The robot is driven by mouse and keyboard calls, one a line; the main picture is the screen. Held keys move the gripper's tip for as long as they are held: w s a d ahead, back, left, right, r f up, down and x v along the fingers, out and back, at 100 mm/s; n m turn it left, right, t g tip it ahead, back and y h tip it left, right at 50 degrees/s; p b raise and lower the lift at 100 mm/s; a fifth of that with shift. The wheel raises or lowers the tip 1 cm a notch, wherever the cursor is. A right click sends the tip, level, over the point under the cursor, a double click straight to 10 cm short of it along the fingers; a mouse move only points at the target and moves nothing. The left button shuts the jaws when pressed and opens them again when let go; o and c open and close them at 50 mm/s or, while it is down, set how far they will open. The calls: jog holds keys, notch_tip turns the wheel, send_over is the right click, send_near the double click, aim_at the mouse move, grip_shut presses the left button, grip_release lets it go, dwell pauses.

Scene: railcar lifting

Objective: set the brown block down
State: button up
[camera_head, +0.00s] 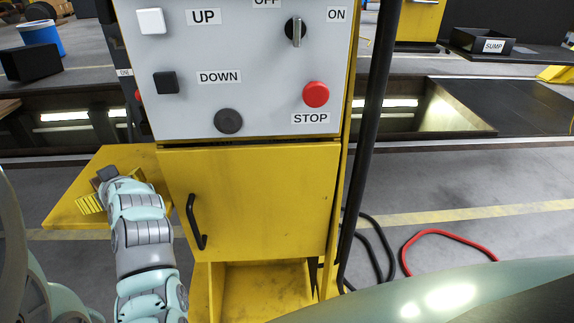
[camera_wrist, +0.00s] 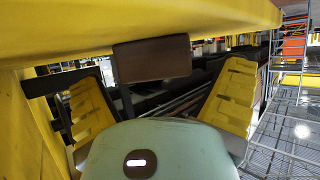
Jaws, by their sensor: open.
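In the wrist view the brown block (camera_wrist: 152,60) shows between and just beyond the two yellow finger pads of my gripper (camera_wrist: 165,88). There are visible gaps between the block and both pads, so the gripper is open and not clamped on it. The block's upper edge in the picture meets a yellow surface (camera_wrist: 150,18); I cannot tell if its weight rests there. In the head view my gripper (camera_head: 90,204) is low over the yellow side shelf (camera_head: 70,208), left of the cabinet. I cannot make out the block for certain in the head view.
The grey control panel (camera_head: 250,80) with UP, DOWN and STOP buttons stands above the yellow cabinet door (camera_head: 255,205) and its black handle (camera_head: 196,222), right of my arm. A black cable hangs at right. A red hose (camera_head: 445,233) lies on the floor.

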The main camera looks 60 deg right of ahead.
jog(key=v, duration=0.5)
jog(key=b+v, duration=0.1)
jog(key=v, duration=0.4)
jog(key=shift+d+f, duration=0.1)
jog(key=shift+d, duration=0.1)
jog(key=shift+s+a+r, duration=0.15)
jog(key=shift+s+r, duration=0.1)
jog(key=shift+s, duration=0.15)
